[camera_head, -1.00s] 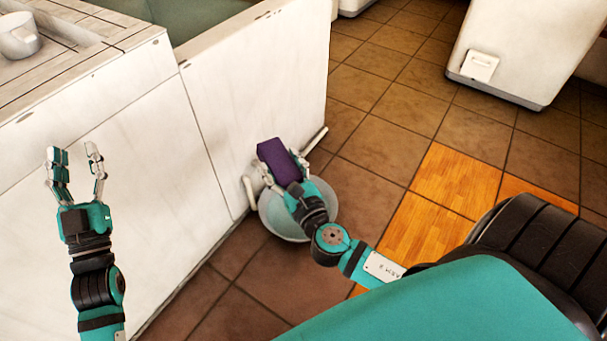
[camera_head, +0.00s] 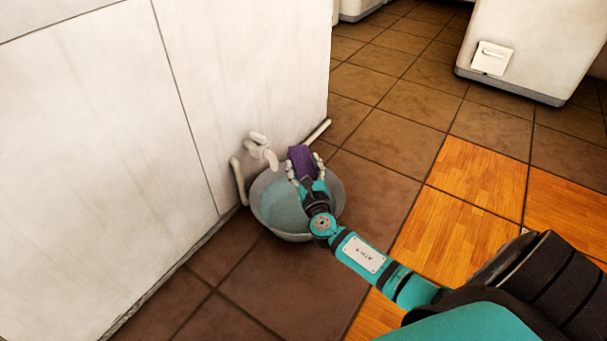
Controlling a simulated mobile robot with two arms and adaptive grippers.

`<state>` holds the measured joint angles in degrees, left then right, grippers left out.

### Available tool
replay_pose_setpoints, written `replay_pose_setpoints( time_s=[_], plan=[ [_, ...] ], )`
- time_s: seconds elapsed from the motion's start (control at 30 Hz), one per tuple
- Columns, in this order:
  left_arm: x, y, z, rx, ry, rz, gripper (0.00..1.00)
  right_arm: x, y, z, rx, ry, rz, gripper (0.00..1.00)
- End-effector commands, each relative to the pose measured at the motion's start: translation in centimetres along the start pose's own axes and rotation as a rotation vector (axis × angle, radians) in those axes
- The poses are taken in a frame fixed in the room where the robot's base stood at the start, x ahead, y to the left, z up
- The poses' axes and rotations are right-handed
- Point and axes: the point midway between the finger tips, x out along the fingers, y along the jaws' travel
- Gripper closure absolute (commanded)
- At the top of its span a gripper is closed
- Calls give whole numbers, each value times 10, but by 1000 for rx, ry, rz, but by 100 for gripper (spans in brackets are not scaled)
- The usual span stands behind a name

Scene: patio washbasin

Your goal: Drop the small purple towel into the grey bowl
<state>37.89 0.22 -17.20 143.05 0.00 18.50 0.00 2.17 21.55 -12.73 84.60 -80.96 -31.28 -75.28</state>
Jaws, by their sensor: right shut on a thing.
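The small purple towel (camera_head: 301,160) is a folded block in the fingers of my right gripper (camera_head: 304,170). That gripper is shut on it. The grey bowl (camera_head: 275,206) stands on the floor against the white wall. The towel and my right gripper show over the bowl's right and far part, and the hand hides some of the bowl's inside. I cannot tell the exact height of the towel above the bowl. My left gripper is not in this view.
A white tap (camera_head: 262,150) and pipes stick out of the white wall (camera_head: 110,120) by the bowl. The brown tiled floor (camera_head: 385,140) to the right is clear. A white cabinet (camera_head: 530,50) stands at the back right.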

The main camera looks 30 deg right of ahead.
Motion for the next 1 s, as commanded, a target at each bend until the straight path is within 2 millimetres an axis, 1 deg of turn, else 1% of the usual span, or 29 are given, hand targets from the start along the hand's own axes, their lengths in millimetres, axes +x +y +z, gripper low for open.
replay_pose_setpoints(
  time_s=[0.17, 0.27, 0.5, 0.63, 0.9, 0.93, 1.0],
  plan=[
    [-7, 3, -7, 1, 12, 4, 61, 0, 0, -14, 0, 0, -1, 76],
    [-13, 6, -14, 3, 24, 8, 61, 0, 0, -26, 0, 0, 0, 76],
    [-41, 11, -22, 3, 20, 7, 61, 0, 0, -54, -1, 1, 0, 76],
    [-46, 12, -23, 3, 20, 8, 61, 0, 0, -60, -1, 0, 0, 76],
    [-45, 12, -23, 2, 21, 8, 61, 0, 0, -59, -1, 1, 0, 76],
    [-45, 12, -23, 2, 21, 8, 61, 0, 0, -59, -1, 1, 0, 41],
    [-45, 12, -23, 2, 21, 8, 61, 0, 0, -59, -1, 1, 0, 32]
  ],
)
